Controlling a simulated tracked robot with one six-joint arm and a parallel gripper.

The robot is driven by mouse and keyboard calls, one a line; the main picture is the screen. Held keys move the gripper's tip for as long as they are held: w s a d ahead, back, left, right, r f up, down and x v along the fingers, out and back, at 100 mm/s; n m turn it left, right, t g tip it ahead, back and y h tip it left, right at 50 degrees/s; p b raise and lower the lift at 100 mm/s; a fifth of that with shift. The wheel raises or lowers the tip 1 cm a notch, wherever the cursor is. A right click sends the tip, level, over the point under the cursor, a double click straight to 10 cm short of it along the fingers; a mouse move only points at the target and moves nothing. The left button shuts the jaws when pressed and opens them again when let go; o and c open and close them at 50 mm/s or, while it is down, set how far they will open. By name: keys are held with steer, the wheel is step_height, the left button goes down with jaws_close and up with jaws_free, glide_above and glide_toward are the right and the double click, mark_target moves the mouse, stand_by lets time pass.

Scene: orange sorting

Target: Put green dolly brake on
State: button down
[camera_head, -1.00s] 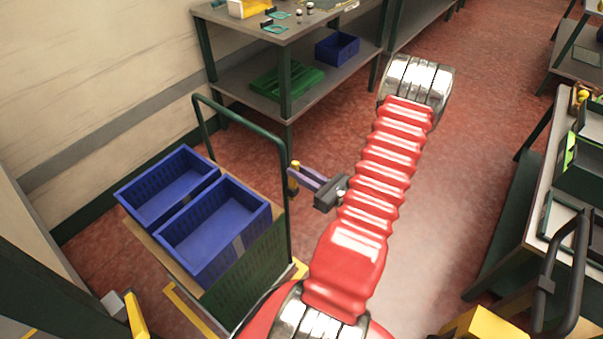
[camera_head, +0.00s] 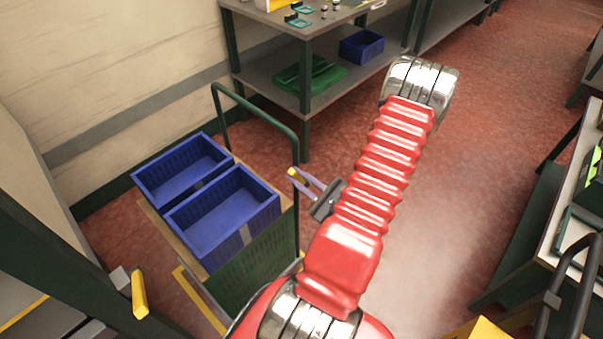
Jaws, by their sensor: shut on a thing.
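The green dolly (camera_head: 253,264) stands left of my arm, with a dark green push handle (camera_head: 252,106) rising at its far right side. Two blue crates (camera_head: 180,168) (camera_head: 222,215) sit side by side on it. My gripper (camera_head: 299,178) is at the handle's right upright, below its top bend, with yellow fingertips beside the post. It looks shut on the handle, though the contact is small in view. The brake and most of the wheels cannot be made out; my red arm covers part of the area right of the dolly.
A shelf table (camera_head: 300,90) at the back holds a green crate (camera_head: 309,74) and a blue bin (camera_head: 361,46). A pale wall is behind the dolly. Another workbench (camera_head: 565,200) stands at right. Red floor is clear between arm and workbench.

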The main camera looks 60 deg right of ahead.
steer(key=shift+w+a+f+n, duration=0.1)
steer(key=shift+a+f+n, duration=0.2)
steer(key=shift+a+n, duration=0.3)
steer(key=shift+a, duration=0.1)
steer(key=c, duration=1.7)
jaws_free()
steer(key=shift+v, duration=6.9)
